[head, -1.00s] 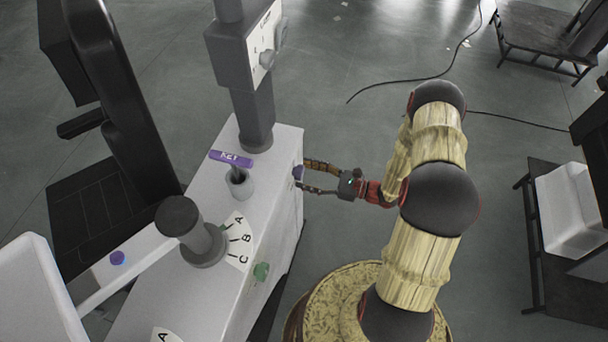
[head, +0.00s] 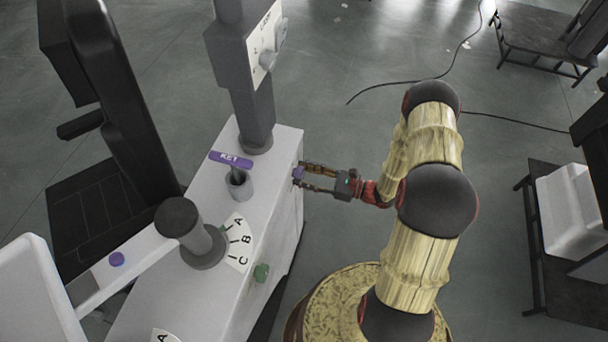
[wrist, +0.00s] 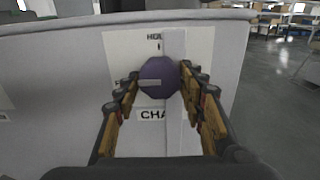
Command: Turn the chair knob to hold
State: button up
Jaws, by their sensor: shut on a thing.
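The chair knob (wrist: 160,77) is a purple, many-sided knob on the side panel of the white column base (head: 268,140). My gripper (wrist: 160,88) is shut on the knob, one finger on each side. In the head view, my gripper (head: 302,176) reaches the knob (head: 298,173) from the right.
The floor right of the base is open around my arm.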

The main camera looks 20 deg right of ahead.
jog(key=shift+c, duration=1.4)
jog(key=shift+m+p, duration=0.35)
jog(key=shift+m, duration=0.05)
jog(key=shift+r+m+p, duration=0.15)
jog(key=shift+m+p, duration=3.7)
jog(key=shift+m, duration=4.65)
jog(key=shift+s, duration=0.1)
jog(key=o, duration=1.1)
jog(key=shift+o, duration=0.2)
